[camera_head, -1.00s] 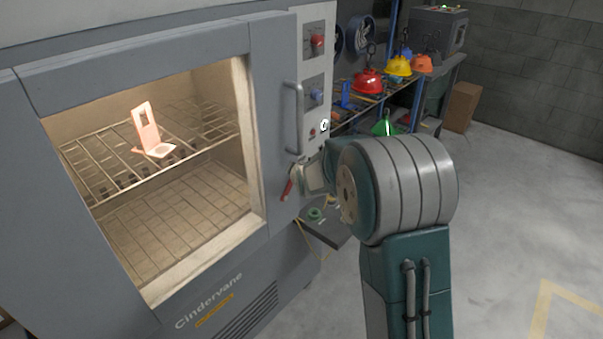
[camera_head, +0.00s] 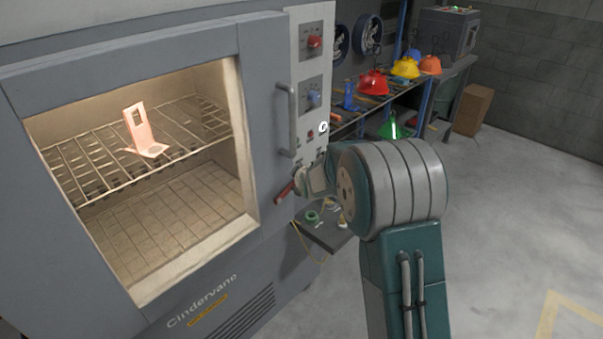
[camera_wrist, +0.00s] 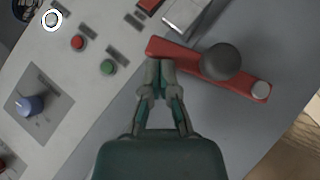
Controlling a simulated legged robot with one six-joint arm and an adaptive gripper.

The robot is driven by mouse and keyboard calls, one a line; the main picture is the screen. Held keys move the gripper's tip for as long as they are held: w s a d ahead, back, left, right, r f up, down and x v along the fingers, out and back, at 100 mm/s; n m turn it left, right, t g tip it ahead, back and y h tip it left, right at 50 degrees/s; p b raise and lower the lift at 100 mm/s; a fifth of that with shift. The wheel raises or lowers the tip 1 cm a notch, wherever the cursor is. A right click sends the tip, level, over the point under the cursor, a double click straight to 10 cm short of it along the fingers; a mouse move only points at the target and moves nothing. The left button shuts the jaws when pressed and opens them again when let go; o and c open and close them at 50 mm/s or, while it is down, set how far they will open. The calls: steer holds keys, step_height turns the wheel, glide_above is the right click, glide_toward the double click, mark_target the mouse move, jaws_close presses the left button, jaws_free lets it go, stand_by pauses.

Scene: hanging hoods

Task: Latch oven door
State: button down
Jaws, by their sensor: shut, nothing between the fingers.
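The grey oven door (camera_head: 262,150) has a large window and a vertical handle (camera_head: 285,118). It appears closed against the oven front. A red latch lever (camera_head: 285,188) sits low by the door's right edge. In the wrist view the red lever (camera_wrist: 188,58) runs diagonally, with a dark round knob (camera_wrist: 221,62) and a pale round cap at its right end. My gripper (camera_wrist: 160,66) is shut and empty, its fingertips close beside the lever's left part; contact cannot be told. In the head view my arm mostly hides the gripper.
A silver metal block (camera_wrist: 187,14) sits just above the lever. The control panel (camera_head: 313,60) with knobs and buttons is right of the door. An orange bracket (camera_head: 142,132) stands on the oven rack. A small shelf (camera_head: 325,232) is below my wrist. Open floor lies at right.

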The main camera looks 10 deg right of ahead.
steer(key=shift+w+d+f, duration=0.2)
steer(key=shift+w+f, duration=0.1)
steer(key=shift+f, duration=0.4)
steer(key=shift+a, duration=0.25)
steer(key=v, duration=1.2)
steer(key=shift+f, duration=0.15)
steer(key=s+d+r+m+g, duration=0.1)
steer(key=s+r+m, duration=0.25)
steer(key=s, duration=0.35)
steer(key=s+r+m+g, duration=0.2)
steer(key=s+r, duration=0.2)
steer(key=s, duration=0.3)
steer(key=s+m+g, duration=0.3)
steer(key=s+m, duration=0.2)
steer(key=s, duration=1.5)
steer(key=shift+s+r, duration=0.2)
steer(key=shift+r, duration=0.25)
